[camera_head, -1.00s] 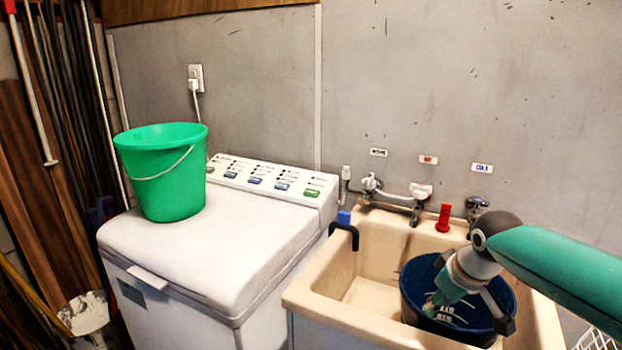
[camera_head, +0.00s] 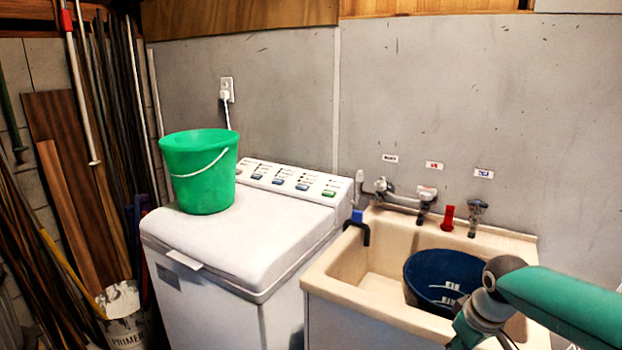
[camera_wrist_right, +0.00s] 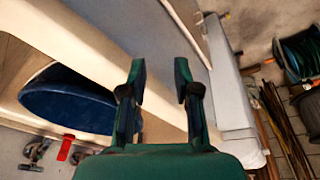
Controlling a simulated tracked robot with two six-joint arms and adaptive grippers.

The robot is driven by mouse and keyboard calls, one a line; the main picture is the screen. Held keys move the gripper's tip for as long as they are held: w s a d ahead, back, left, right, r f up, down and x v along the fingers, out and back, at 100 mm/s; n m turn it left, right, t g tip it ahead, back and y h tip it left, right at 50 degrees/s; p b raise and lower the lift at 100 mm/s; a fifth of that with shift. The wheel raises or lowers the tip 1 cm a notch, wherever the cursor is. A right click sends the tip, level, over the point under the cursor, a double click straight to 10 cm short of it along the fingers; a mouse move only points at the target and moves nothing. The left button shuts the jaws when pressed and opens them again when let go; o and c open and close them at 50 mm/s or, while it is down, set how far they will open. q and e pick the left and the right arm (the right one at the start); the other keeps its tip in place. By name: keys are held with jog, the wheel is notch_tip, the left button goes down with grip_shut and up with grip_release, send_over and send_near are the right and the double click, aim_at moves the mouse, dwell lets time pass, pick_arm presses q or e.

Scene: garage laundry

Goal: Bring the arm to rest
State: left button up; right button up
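My right arm comes in from the right in the head view. Its gripper (camera_head: 482,338) hangs low at the bottom edge, in front of the sink's right part, and is partly cut off there. In the right wrist view the right gripper (camera_wrist_right: 160,72) has its two fingers apart, with nothing between them. The sink's pale edge and the floor show beyond. My left gripper is in neither current view.
A dark blue bucket (camera_head: 425,268) stands in the beige sink (camera_head: 345,289), partly hidden by my arm; it also shows in the wrist view (camera_wrist_right: 68,100). A green bucket (camera_head: 200,175) stands on the white washing machine (camera_head: 250,240). Taps (camera_head: 427,196) line the wall.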

jog(key=s+a+f+m+y+p, duration=0.1)
jog(key=s+a+f+m, duration=0.1)
jog(key=s+a+f, duration=0.3)
jog(key=s+a+f+m+g+y+p, duration=0.1)
jog(key=s+a+f+m+p, duration=0.1)
jog(key=s+a+f, duration=0.4)
jog(key=s+a+f+m+g+y+p, duration=0.1)
jog(key=s+a+f, duration=0.4)
jog(key=s+f, duration=0.8)
jog(key=shift+s+a+f+m+y+p, duration=0.3)
jog(key=shift+f+m+p, duration=0.45)
jog(key=shift+f, duration=0.8)
